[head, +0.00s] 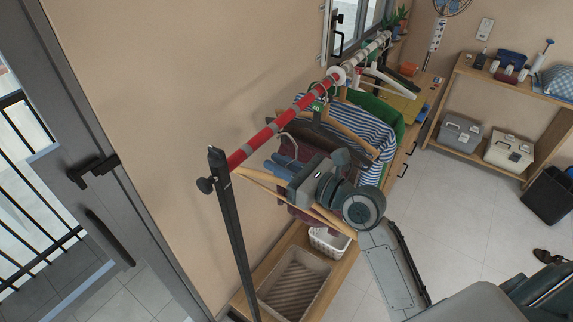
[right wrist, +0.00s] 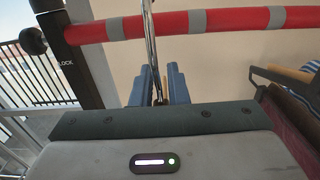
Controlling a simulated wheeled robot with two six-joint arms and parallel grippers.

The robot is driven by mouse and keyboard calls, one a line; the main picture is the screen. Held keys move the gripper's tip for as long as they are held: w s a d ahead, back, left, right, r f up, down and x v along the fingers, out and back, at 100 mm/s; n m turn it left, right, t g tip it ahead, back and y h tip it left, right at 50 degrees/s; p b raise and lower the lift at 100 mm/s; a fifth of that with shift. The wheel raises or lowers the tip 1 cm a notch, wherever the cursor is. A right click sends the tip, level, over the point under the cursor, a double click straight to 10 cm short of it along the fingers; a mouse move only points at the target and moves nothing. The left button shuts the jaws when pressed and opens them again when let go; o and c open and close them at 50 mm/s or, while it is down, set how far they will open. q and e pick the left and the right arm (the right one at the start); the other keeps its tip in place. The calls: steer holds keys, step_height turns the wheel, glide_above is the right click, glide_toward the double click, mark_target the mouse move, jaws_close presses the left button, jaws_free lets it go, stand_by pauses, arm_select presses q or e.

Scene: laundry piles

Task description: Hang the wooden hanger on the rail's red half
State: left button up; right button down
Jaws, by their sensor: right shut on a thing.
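The wooden hanger (head: 333,222) shows in the head view as light wooden arms on both sides of my right gripper (head: 284,164), below the rail's red half (head: 266,133). The gripper is shut, and in the right wrist view its blue fingers (right wrist: 160,86) pinch the hanger's metal hook stem (right wrist: 151,45). There the stem crosses in front of the red rail (right wrist: 120,28). The top of the hook is outside that view, so I cannot tell if it is over the rail. The hanger's middle is hidden by my gripper. My left gripper is not in view.
Striped and green shirts (head: 372,128) hang farther along the rail, and white hangers (head: 388,80) are on its white half. A dark post (head: 232,230) carries the near end. A basket (head: 295,285) stands below. The near red stretch looks clear.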

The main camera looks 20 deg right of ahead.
mark_target(256, 172)
steer(key=shift+w+a, duration=0.25)
steer(key=shift+w, duration=0.1)
steer(key=shift+w+a+b, duration=0.2)
steer(key=shift+w+b, duration=0.1)
steer(key=shift+b, duration=0.05)
steer(key=shift+w+a+b, duration=0.35)
steer(key=shift+w+a, duration=0.05)
steer(key=shift+w, duration=0.2)
steer(key=shift+b+x, duration=0.55)
steer(key=shift+x, duration=0.25)
steer(key=shift+b+x, duration=0.75)
steer(key=shift+x, duration=0.35)
steer(key=shift+w+a+f, duration=0.1)
steer(key=shift+f, duration=0.6)
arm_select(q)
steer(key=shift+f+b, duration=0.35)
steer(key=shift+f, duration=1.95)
arm_select(e)
steer(key=shift+f, duration=0.6)
